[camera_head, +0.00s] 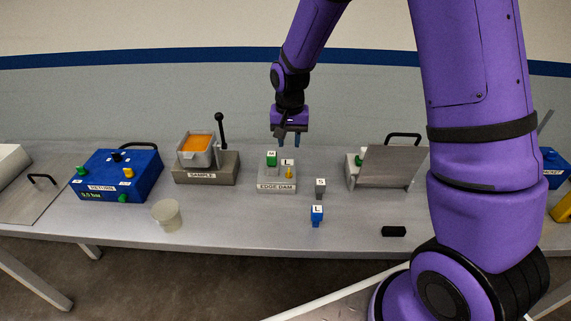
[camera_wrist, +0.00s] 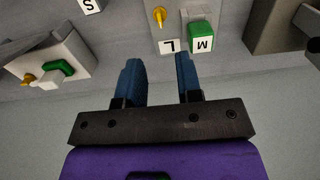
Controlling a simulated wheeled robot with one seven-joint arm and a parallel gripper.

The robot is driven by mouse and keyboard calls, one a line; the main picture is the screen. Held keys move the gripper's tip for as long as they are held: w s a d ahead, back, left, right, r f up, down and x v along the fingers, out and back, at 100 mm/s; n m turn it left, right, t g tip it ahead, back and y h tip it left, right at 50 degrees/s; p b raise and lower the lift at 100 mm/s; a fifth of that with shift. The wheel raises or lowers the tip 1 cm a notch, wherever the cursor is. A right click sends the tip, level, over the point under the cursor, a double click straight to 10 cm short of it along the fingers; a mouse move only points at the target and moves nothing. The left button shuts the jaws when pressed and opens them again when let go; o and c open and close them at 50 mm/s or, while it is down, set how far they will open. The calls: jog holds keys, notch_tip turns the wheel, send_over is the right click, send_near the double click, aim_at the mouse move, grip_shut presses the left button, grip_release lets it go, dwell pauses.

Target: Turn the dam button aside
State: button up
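The grey EDGE DAM block (camera_head: 262,178) sits near the middle of the table. A small yellow button (camera_head: 289,173) stands on its right side, by a white L label (camera_head: 287,162). A green piece with an M label (camera_head: 271,160) sits in its left side. In the wrist view the button (camera_wrist: 159,15) and green M piece (camera_wrist: 201,38) are at the top, past my fingertips. My gripper (camera_head: 287,140) is above and behind the block, its blue fingers pointing down. The fingers (camera_wrist: 158,60) are apart with nothing between them, and not touching the button.
A grey S piece (camera_head: 320,188) and a blue L piece (camera_head: 317,216) stand on the table right of the block. The SAMPLE stand (camera_head: 206,168) with its black lever (camera_head: 220,130) is close on the left. An upright grey plate (camera_head: 390,167) stands to the right.

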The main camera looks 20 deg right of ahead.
aim_at(289, 170)
notch_tip(289, 170, down, 11)
jog(key=shift+r, duration=0.2)
dwell(0.3)
jog(key=shift+c, duration=0.5)
grip_shut()
